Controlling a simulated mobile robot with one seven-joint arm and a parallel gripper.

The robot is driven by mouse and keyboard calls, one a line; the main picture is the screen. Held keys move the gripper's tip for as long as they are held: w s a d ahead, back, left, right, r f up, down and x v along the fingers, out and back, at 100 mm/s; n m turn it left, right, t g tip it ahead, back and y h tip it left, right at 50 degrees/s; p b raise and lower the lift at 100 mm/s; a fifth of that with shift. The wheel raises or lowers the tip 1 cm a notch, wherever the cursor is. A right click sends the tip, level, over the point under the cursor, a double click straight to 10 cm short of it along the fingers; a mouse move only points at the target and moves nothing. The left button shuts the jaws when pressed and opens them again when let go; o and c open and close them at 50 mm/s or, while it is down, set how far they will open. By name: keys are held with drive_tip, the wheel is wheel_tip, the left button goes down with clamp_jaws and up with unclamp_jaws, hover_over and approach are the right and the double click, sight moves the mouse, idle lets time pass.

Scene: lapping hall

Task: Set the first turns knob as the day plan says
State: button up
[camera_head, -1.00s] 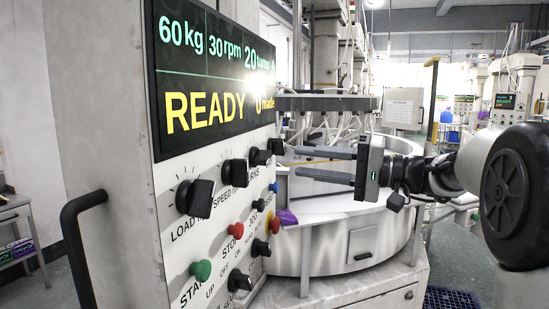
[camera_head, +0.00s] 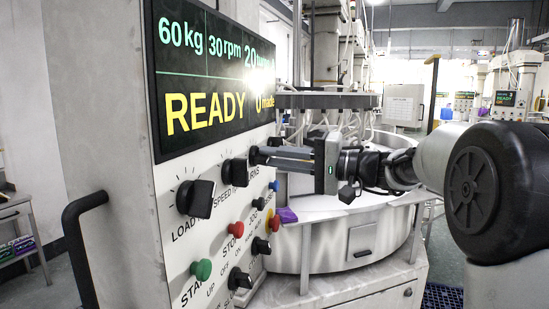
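The display (camera_head: 212,75) reads 60 kg, 30 rpm and 20, with READY and 0 made below. No day plan is readable here.
The load knob (camera_head: 195,198) and speed knob (camera_head: 235,172) sit left of the turns knob. Below are a green button (camera_head: 201,270), a red button (camera_head: 236,229) and smaller switches. A black handle (camera_head: 78,240) juts out at left. The round lapping machine (camera_head: 330,240) stands behind.

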drive_tip(key=shift+m, duration=0.4)
clamp_jaws()
drive_tip(key=shift+m+p, duration=1.85)
drive_tip(key=shift+m, duration=0.55)
drive_tip(key=shift+h, duration=0.3)
drive_tip(key=o, duration=0.8)
unclamp_jaws()
drive_tip(key=shift+d, duration=0.1)
drive_tip(key=b+v, duration=0.1)
drive_tip(key=v, duration=1.6)
drive_tip(key=shift+d, duration=0.2)
